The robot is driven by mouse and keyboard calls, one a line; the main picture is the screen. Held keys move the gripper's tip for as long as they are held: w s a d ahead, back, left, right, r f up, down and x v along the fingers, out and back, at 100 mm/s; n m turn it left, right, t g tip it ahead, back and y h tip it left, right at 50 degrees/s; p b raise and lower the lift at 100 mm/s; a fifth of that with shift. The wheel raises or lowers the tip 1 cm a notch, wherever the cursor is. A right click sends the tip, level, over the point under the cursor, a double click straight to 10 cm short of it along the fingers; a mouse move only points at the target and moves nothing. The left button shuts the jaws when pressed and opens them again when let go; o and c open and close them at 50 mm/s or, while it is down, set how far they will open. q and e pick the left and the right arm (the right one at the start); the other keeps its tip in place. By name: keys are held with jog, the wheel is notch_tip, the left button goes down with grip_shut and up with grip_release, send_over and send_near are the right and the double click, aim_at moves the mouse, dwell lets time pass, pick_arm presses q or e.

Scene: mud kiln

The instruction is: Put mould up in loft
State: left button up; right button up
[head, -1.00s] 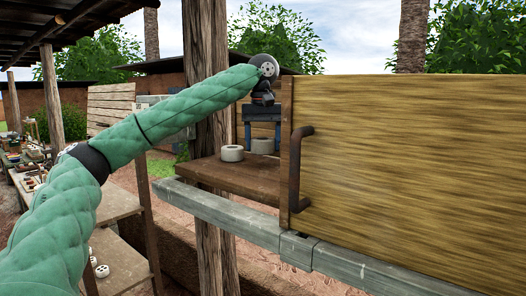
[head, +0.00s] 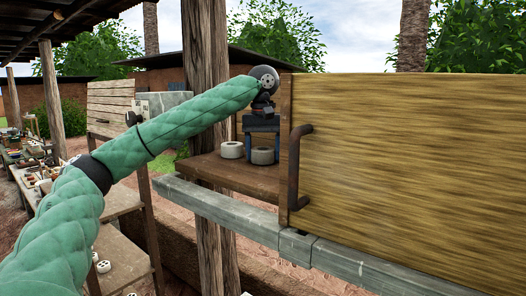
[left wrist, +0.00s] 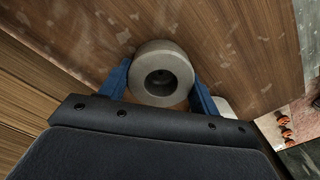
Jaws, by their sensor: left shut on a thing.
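A grey round mould (head: 263,156) with a hole through its middle is between the fingers of my left gripper (head: 262,146). The left wrist view shows the same mould (left wrist: 160,72) with a blue finger on each side, shut on it. It is at the brown wooden loft shelf (head: 235,173), low over the boards; I cannot tell whether it touches them. A second, paler mould (head: 232,149) stands on the shelf just to its left. My right gripper is not in view.
A large wooden door panel (head: 410,150) with a dark handle (head: 297,167) stands right of the gripper. A wooden post (head: 205,90) rises behind my left arm. A grey beam (head: 225,212) runs below the shelf. A lower shelf at left holds white round pieces (head: 103,266).

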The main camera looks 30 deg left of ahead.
aim_at(263, 148)
pick_arm(q)
jog(key=shift+f, duration=0.1)
jog(key=o, duration=1.1)
jog(key=shift+r, duration=0.9)
jog(key=shift+r+b, duration=0.6)
jog(key=shift+r, duration=2.8)
notch_tip(263, 148, up, 4)
jog(key=shift+f, duration=0.2)
